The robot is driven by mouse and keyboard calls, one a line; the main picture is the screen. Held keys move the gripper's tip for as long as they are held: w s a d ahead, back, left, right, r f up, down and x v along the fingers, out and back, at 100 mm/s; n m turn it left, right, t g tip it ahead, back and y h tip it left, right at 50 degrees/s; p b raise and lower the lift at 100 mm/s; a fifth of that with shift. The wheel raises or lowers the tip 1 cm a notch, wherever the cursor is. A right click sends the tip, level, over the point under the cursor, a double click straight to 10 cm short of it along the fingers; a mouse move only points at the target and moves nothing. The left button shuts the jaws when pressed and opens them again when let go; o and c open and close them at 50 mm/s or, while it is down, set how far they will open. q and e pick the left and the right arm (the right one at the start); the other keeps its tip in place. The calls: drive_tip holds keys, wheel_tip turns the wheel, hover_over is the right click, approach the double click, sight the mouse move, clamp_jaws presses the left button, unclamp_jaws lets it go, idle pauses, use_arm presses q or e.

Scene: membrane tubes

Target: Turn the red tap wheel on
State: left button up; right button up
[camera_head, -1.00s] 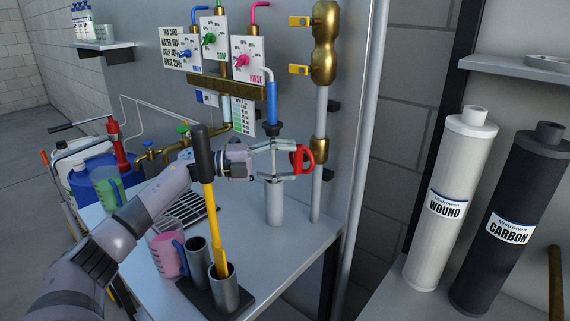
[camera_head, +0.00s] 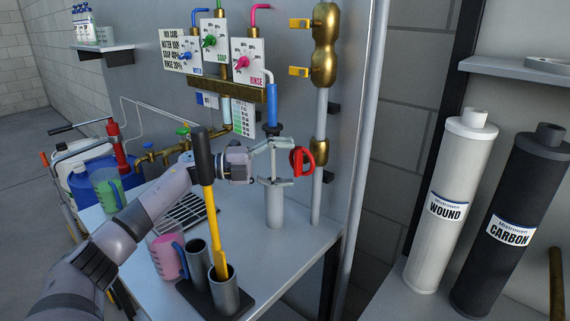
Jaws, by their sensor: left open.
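The red tap wheel (camera_head: 301,160) sits on the brass fitting of the vertical pipe (camera_head: 319,152) at the right end of the bench. My left gripper (camera_head: 287,163) is open just left of the wheel, its fingers pointing right toward it. One finger is above and one below, with the wheel beyond their tips. I cannot tell whether the tips touch the wheel. My right gripper is out of view.
A yellow-handled tool (camera_head: 212,215) stands in a grey cup (camera_head: 224,291) before my left arm. A grey cylinder (camera_head: 273,206) stands under the gripper. A pink jug (camera_head: 167,257) is at the front. Filters marked WOUND (camera_head: 450,190) and CARBON (camera_head: 515,220) stand right.

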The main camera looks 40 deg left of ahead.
use_arm(q)
drive_tip(key=v, duration=1.2)
idle(0.4)
